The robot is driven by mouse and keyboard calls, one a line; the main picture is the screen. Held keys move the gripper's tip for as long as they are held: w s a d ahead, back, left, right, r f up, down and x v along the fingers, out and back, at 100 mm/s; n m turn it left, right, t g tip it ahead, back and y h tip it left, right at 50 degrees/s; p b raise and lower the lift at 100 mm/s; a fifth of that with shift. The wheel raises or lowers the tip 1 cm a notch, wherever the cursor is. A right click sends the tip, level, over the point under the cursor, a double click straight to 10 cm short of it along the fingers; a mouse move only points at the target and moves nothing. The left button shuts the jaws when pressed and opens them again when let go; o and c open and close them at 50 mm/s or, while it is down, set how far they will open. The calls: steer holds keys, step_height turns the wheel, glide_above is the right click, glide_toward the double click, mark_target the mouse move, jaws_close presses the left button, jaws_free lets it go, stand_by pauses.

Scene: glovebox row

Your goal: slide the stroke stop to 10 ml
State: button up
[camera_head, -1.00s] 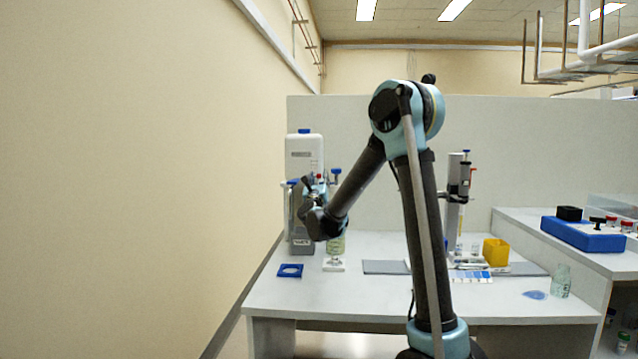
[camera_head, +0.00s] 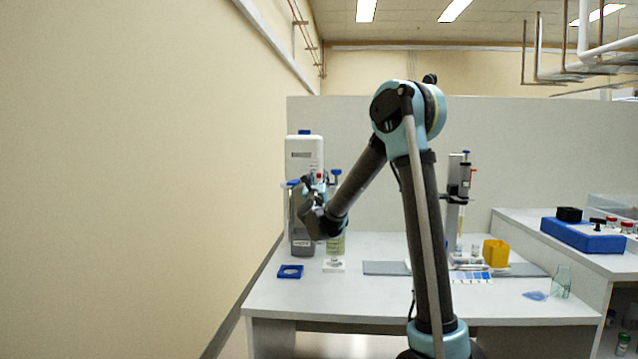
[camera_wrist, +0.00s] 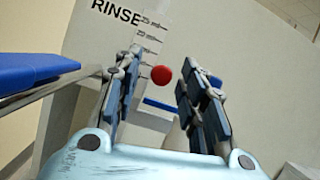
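The stroke stop shows as a round red knob (camera_wrist: 161,75) in the wrist view, in front of a pale panel marked RINSE (camera_wrist: 115,12). A scale with marks for 25 ml and 20 ml (camera_wrist: 150,36) runs beside and above it; the lower figures are too small or hidden to read. My gripper (camera_wrist: 160,82) is open, with one finger on each side of the knob and a gap to each. In the head view the knob (camera_head: 320,176) is a small red spot on the white dispenser (camera_head: 304,150) at the left, with my gripper (camera_head: 311,186) before it.
A blue part (camera_wrist: 30,70) and a metal rod lie close to my left finger in the wrist view. A blue ring holder (camera_head: 290,271) sits at the desk's front left. A yellow box (camera_head: 496,253) and a beaker (camera_head: 561,281) stand farther right. The front of the desk is mostly clear.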

steer(key=v, duration=1.2)
